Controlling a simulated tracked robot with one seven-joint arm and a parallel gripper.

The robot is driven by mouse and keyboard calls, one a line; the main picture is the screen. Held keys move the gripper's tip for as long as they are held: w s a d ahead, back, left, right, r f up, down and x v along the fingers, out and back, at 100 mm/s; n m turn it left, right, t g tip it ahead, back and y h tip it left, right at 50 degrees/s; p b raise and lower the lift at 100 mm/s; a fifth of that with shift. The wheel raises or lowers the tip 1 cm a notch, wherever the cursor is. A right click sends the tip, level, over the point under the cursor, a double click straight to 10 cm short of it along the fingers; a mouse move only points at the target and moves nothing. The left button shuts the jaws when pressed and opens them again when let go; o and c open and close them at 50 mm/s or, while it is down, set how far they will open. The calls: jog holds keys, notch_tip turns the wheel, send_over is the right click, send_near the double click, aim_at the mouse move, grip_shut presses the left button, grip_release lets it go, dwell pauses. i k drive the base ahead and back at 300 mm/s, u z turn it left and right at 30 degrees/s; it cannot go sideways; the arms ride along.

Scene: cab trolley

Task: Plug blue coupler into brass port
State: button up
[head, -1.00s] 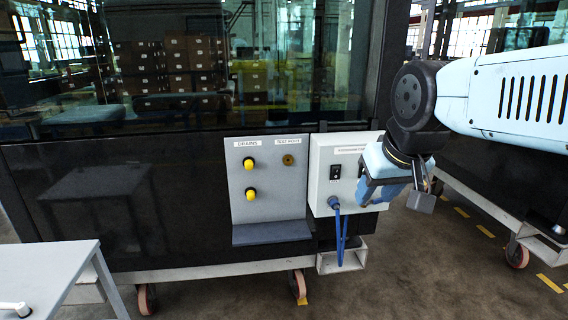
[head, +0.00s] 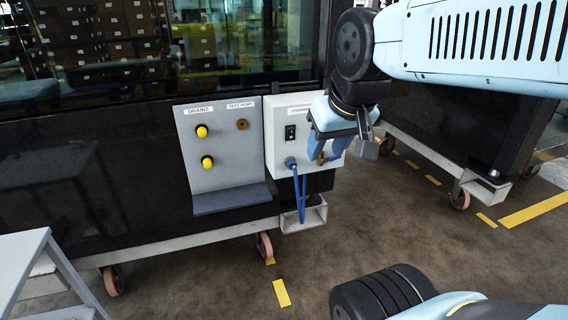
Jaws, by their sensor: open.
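The blue coupler (head: 290,162) sits on the front of a white box (head: 275,137) on the dark cab wall. A blue hose (head: 302,200) hangs from it in a narrow loop. A round brass port (head: 242,124) is under the TEST PORT label on the grey panel, left of the box. A second brass-coloured fitting (head: 321,158) shows low on the box, partly beside my gripper. My gripper (head: 343,151) is open in front of the box's right side, to the right of the coupler and apart from it. Its body hides part of the box.
The grey panel (head: 228,170) carries two yellow-capped drains (head: 202,131) and a ledge (head: 232,198). A black switch (head: 290,133) is above the coupler. A grey stand (head: 25,245) is at lower left. Open floor (head: 200,285) lies in front of the trolley frame.

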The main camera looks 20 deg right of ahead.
aim_at(292, 164)
jog(key=z, duration=1.25)
jog(key=k, duration=1.55)
jog(key=u, duration=0.65)
jog(key=i, duration=1)
